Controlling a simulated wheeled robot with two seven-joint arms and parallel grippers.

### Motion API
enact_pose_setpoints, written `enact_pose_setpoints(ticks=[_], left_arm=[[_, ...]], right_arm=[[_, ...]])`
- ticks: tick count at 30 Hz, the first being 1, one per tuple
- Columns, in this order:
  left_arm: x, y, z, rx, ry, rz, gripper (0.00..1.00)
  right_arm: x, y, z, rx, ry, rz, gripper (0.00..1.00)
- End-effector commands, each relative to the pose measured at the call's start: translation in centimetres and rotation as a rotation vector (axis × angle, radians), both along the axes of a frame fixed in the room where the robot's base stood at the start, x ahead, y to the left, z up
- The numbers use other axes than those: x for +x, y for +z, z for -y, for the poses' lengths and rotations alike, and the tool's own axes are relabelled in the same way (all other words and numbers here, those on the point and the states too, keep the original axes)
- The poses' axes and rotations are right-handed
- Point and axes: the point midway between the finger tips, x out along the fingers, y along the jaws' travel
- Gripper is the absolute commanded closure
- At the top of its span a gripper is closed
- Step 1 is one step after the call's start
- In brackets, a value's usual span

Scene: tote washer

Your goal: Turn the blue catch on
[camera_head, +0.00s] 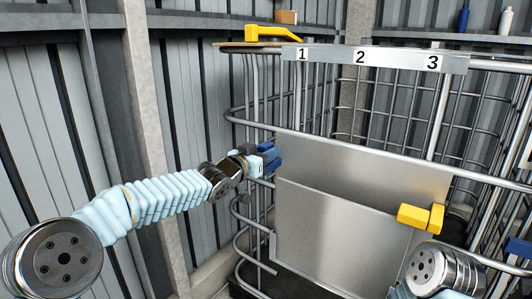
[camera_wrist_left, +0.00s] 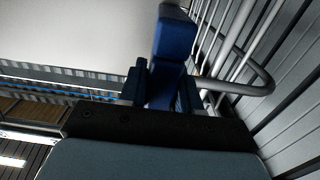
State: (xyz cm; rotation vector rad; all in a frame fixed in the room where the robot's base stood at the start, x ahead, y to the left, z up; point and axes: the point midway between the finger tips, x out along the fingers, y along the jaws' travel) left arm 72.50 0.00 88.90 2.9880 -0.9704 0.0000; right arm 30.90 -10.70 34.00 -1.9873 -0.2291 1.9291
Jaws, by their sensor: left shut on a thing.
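The blue catch (camera_wrist_left: 174,38) shows in the left wrist view as a blue block standing up between the two dark blue fingers of my left gripper (camera_wrist_left: 161,88). The fingers are shut on it. In the head view my left gripper (camera_head: 270,160) is at the upper left edge of the grey metal panel, beside the bars of the cage. There the fingers and the catch blend together, and I cannot tell the catch's exact angle. My right gripper is not in view.
A plate marked 1, 2, 3 (camera_head: 375,58) runs along the cage top. A yellow lever (camera_head: 272,32) is at its left end. A yellow block-like part (camera_head: 421,217) sits at the right of the grey panel (camera_head: 345,235). Metal bars (camera_head: 245,95) surround the panel.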

Motion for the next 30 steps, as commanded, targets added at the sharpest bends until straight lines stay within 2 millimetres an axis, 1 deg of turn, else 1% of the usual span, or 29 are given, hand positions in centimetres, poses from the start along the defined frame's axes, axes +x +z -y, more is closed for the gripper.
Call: enact_pose_setpoints(ticks=[8, 14, 20, 30], left_arm=[[0.0, 0.0, 0.0, 0.002, 0.000, 0.001, 1.00], [-0.2, -0.1, 0.2, 0.037, -0.001, 0.028, 1.00], [-0.5, -0.4, 0.7, 0.129, -0.001, 0.094, 1.00], [-1.3, -0.7, 1.7, 0.336, -0.001, 0.244, 1.00]], right_arm=[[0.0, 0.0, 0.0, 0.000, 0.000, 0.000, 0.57], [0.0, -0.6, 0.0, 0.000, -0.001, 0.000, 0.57], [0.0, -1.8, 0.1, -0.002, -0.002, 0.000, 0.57], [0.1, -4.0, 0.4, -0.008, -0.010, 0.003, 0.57]])
